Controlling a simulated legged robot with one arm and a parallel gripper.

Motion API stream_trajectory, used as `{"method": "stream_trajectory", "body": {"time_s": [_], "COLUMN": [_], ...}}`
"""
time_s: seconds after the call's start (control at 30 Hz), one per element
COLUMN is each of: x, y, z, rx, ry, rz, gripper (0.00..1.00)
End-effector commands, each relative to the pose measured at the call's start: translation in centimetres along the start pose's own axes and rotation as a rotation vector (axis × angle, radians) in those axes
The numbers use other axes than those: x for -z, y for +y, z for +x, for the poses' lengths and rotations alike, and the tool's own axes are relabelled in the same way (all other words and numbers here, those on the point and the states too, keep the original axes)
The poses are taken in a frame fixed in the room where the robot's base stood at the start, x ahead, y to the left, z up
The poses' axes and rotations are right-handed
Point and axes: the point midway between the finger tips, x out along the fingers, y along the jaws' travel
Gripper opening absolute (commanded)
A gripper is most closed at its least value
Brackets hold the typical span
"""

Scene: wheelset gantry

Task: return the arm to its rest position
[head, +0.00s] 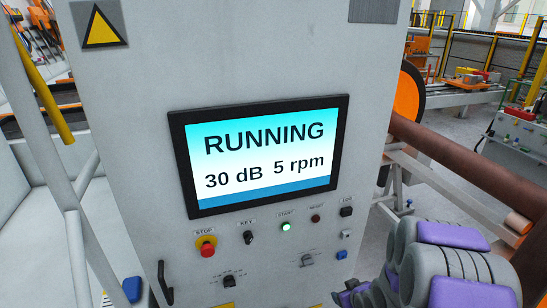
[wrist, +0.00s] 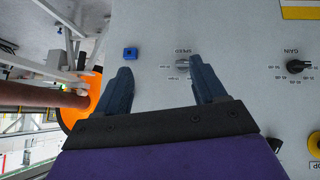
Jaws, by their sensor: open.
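My gripper (wrist: 160,72) is open and empty in the wrist view, its two dark fingers apart in front of the grey control panel. The SPEED knob (wrist: 182,66) shows close beside the right finger, partly overlapped by it; I cannot tell whether they touch. The GAIN knob (wrist: 297,66) is further right. In the head view my grey and purple arm (head: 455,262) fills the lower right, beside the cabinet's right edge; the fingers are not clear there. The cabinet screen (head: 262,155) reads "RUNNING, 30 dB, 5 rpm".
Below the screen are the red STOP button (head: 207,248), the KEY switch (head: 249,237) and the lit green START button (head: 286,227). A brown shaft (head: 440,150) and orange wheel (head: 408,98) stand right of the cabinet. Pale railings (head: 60,160) stand left.

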Motion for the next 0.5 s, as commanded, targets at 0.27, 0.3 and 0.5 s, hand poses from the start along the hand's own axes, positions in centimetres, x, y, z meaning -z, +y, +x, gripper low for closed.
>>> {"method": "stream_trajectory", "body": {"time_s": [0.27,0.3,0.5], "x": [-1.1,-1.3,-3.1], "y": [0.0,-0.2,-2.4], "z": [-6.6,-7.8,-13.9], "rx": [-0.069,-0.076,-0.087], "ry": [-0.242,-0.273,-0.436], "rz": [0.05,0.063,0.142], "gripper": [0.7,0.7,0.7]}}
